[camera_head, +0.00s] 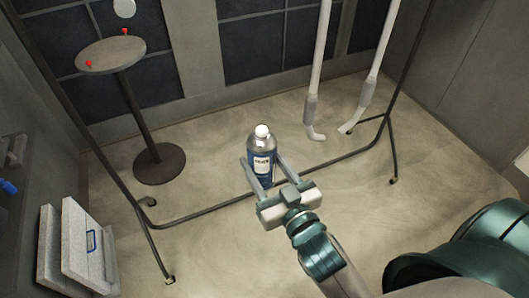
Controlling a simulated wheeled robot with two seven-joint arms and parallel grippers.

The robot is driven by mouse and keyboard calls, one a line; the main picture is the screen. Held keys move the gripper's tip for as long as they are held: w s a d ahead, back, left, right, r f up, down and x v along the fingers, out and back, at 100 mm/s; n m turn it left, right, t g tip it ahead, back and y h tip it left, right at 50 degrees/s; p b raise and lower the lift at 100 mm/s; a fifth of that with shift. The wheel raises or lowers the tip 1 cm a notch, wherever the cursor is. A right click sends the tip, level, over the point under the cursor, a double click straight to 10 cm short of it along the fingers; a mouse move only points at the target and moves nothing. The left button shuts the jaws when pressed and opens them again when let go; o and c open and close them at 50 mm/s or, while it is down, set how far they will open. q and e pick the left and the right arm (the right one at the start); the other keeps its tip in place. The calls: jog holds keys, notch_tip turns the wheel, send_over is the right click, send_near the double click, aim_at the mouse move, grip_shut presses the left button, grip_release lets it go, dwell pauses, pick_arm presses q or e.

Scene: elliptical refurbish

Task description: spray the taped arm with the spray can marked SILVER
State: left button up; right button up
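Two long pale arms hang at the top right, a left one (320,55) and a right one (376,75). Each has a greyer section near its lower end and a bent tip. I cannot tell which is taped. Their tops are out of view. My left gripper is not in view.
A round pedestal table (112,55) with two red items stands at the left. Pale panels (85,250) lean at the lower left. Open floor lies between.

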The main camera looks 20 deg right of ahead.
pick_arm(q)
jog(key=s+a+r+g+p, duration=0.2)
jog(key=s+a+r+p, duration=0.2)
jog(key=s+r+p, duration=0.6)
notch_tip(320, 180, up, 4)
jog(key=p, duration=0.6)
jog(key=shift+g+y, duration=0.4)
pick_arm(e)
jog(key=w+a+r+n+g+y, duration=0.1)
jog(key=w+a+r+n+y, duration=0.1)
jog(key=a+r, duration=0.7)
jog(key=w+a+r+n+g+y, duration=0.1)
jog(key=w+a+r+n+y, duration=0.2)
jog(key=a+r, duration=0.6)
jog(key=w+r+y, duration=0.2)
jog(key=w, duration=0.1)
jog(key=shift+w+a+r+y, duration=0.3)
jog(key=shift+a, duration=0.05)
pick_arm(q)
jog(key=shift+f, duration=0.15)
pick_arm(e)
jog(key=shift+w, duration=0.1)
pick_arm(q)
jog(key=shift+w+f+b, duration=0.1)
jog(key=shift+f+b, duration=0.55)
jog(key=shift+f, duration=0.05)
pick_arm(e)
jog(key=shift+w, duration=2.9)
